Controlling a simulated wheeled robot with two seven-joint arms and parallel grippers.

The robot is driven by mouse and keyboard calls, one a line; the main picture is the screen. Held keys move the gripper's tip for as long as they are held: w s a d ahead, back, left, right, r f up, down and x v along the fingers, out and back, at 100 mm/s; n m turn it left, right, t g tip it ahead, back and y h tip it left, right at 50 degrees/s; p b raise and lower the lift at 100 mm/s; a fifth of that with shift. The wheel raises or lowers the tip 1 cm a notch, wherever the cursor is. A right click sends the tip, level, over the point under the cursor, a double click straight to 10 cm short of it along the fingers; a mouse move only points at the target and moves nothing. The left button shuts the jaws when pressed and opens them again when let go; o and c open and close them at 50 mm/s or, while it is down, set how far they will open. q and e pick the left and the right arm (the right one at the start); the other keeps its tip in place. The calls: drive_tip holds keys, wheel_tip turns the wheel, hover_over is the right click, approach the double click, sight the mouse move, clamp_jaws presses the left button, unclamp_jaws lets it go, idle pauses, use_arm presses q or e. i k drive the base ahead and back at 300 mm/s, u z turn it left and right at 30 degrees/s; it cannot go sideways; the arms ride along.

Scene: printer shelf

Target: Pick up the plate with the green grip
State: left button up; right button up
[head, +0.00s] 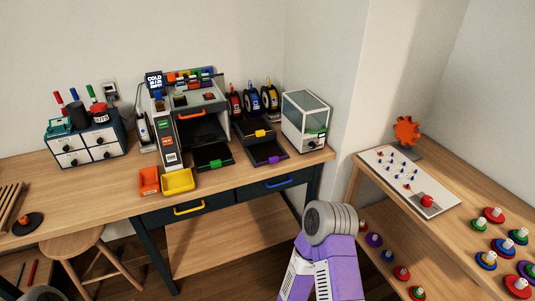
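The plate with the green grip (213,154) is a dark flat tray on the wooden workbench, in front of the grey printer (203,125). Its green grip (215,163) faces the front edge of the bench. My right arm shows only as purple and grey links at the lower middle, well below and right of the plate. At the bottom left corner only a dark rounded part shows, possibly of my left arm. Neither gripper's fingers are in view, and nothing touches the plate.
Dark plates with a yellow grip (260,133) and a purple grip (272,158) lie to its right. A yellow bin (178,181) and an orange bin (149,181) stand left. A clear-sided box (305,121) stands right. Drawers with yellow and blue handles sit below the bench.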

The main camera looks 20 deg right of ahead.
sight(212, 155)
drive_tip(key=u, duration=0.25)
drive_tip(key=k, duration=0.35)
drive_tip(key=u, duration=1.35)
drive_tip(key=i, duration=0.35)
drive_tip(key=z, duration=0.85)
drive_tip(key=i, duration=1.25)
drive_tip(key=z, duration=1.25)
drive_tip(key=i, duration=0.2)
drive_tip(key=z, duration=0.15)
